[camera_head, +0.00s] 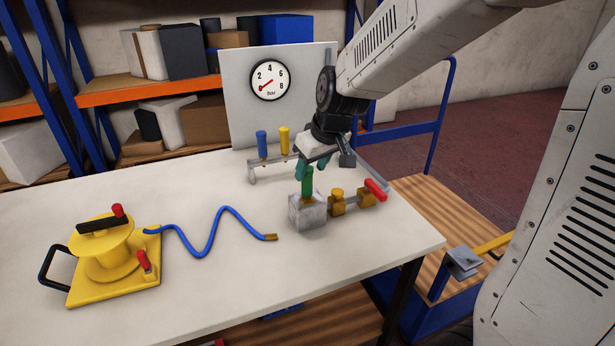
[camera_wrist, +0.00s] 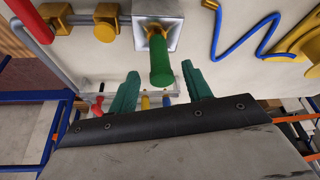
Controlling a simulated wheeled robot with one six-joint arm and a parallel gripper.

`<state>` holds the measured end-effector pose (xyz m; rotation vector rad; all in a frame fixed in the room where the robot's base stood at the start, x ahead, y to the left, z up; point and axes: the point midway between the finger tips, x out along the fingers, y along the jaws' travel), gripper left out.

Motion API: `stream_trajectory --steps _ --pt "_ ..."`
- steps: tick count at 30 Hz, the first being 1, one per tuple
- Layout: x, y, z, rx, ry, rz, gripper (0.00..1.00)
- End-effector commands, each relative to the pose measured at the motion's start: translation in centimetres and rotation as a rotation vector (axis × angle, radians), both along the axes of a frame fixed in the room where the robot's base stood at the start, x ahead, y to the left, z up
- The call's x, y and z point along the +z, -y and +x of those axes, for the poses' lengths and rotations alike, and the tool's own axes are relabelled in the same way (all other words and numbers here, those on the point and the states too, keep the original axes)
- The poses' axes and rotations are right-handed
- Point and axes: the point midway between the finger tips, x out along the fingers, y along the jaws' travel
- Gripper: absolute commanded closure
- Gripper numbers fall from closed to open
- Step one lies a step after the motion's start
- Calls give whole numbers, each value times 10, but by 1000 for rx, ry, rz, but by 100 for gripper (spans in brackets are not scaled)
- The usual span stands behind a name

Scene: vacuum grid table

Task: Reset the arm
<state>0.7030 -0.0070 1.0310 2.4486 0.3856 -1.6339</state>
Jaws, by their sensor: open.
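My gripper (camera_head: 312,168) is above the right part of the white table, with its teal fingers pointing down. In the wrist view my gripper (camera_wrist: 160,72) is open, with a finger on each side of the near end of a green handle (camera_wrist: 160,62) and a visible gap to each. The green handle also shows in the head view (camera_head: 307,182), upright on a grey metal block (camera_head: 308,213). I cannot tell whether the fingertips overlap the handle in height. Nothing is held. My arm reaches in from the upper right.
Brass fittings (camera_head: 338,203) with a red-ended valve (camera_head: 376,189) sit right of the block. A rack with blue and yellow handles (camera_head: 284,141) and a gauge panel (camera_head: 270,80) stand behind. A yellow pump (camera_head: 110,257) with a blue hose (camera_head: 205,240) lies left. The table's front is clear.

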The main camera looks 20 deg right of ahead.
Motion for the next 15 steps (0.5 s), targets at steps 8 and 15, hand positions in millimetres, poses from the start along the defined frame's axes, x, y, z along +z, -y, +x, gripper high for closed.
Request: stream_trajectory --steps 8,15 --pt "12 2 -5 1 -1 -1 51" --pt "12 1 -5 1 -1 -1 51"
